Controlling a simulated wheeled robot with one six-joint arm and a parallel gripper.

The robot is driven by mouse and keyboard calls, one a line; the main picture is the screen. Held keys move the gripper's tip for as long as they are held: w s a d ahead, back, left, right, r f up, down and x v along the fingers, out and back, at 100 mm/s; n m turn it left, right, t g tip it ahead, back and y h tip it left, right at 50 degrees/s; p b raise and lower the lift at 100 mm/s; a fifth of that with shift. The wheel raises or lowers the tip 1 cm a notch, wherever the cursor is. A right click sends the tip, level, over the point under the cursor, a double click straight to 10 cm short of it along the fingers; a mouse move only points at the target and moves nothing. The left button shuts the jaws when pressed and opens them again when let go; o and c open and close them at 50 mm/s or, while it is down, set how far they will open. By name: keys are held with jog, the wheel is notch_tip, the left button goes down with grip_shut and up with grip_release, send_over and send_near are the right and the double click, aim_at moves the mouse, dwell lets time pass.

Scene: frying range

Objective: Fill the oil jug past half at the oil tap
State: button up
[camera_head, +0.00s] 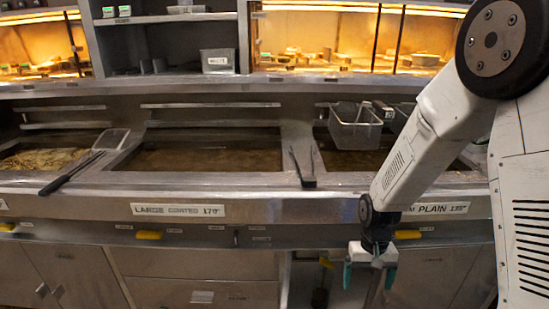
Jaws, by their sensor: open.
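My gripper (369,276) hangs in front of the range, below the front ledge, at the lower right. Its two teal fingertips point down and are apart, with nothing between them. Left of it is an open bay (301,283) under the ledge. In the bay a small yellow handle (325,262) sits above a dark upright thing (320,297). I cannot tell whether these are the oil tap and the jug. No oil jug is clearly recognisable in view.
A large oil vat (200,157) fills the middle, with a vat of fries (40,158) left. A wire basket (355,130) hangs over the right vat. Tongs (303,168) and a long-handled scoop (85,165) lie on the dividers. Yellow handles (148,235) line the front.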

jog(key=s+d+r+t, duration=0.1)
jog(key=s+r, duration=1)
jog(key=r, duration=0.3)
jog(key=s+d+r+t, duration=0.1)
jog(key=s+r+t, duration=0.1)
jog(key=s+r, duration=0.9)
notch_tip(320, 180, up, 3)
jog(key=shift+s+r+n, duration=0.2)
jog(key=shift+s+n, duration=0.15)
jog(key=shift+n, duration=0.05)
jog(key=shift+d, duration=0.1)
